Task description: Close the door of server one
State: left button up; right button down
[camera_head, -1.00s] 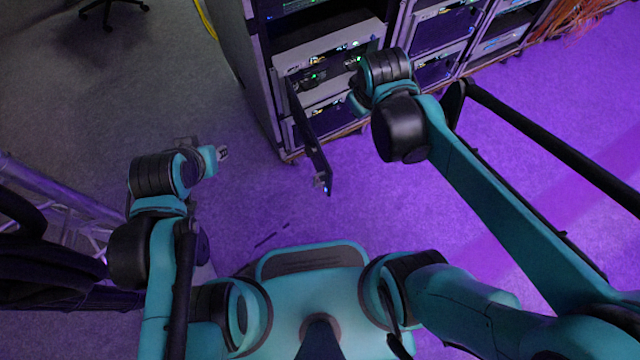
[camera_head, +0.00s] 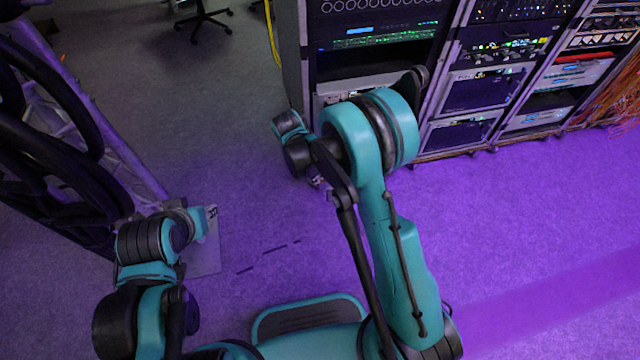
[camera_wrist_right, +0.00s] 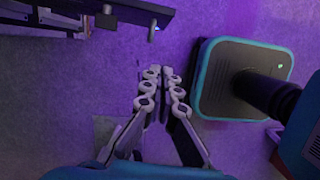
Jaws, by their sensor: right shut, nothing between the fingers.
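The leftmost server rack (camera_head: 296,65) stands at the top centre of the head view. Its low open door is hidden there behind my right arm. In the right wrist view a dark bar with a small latch-like end, apparently the door (camera_wrist_right: 95,14), crosses the upper left. My right gripper (camera_wrist_right: 160,76) is shut and empty, below and apart from that bar. In the head view its fingers are mostly hidden by my own arm. My left gripper (camera_head: 211,212) is at the lower left, far from the rack; its fingers are too small to read.
More racks (camera_head: 490,90) stand to the right, with orange cables (camera_head: 610,100) at the far right. A metal truss with thick black cables (camera_head: 55,150) stands at the left. A chair (camera_head: 203,20) is at the back. Purple floor in front of the racks is clear.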

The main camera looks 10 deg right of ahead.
aim_at(329, 189)
jog(key=d+f+b, duration=0.1)
jog(key=f, duration=0.2)
jog(key=d+f+b, duration=0.3)
jog(key=d+f, duration=0.1)
jog(key=f, duration=0.1)
jog(key=shift+s+f, duration=0.2)
jog(key=shift+f, duration=0.15)
jog(key=shift+d+r+b, duration=0.15)
jog(key=shift+d+b, duration=0.25)
jog(key=shift+d, duration=0.2)
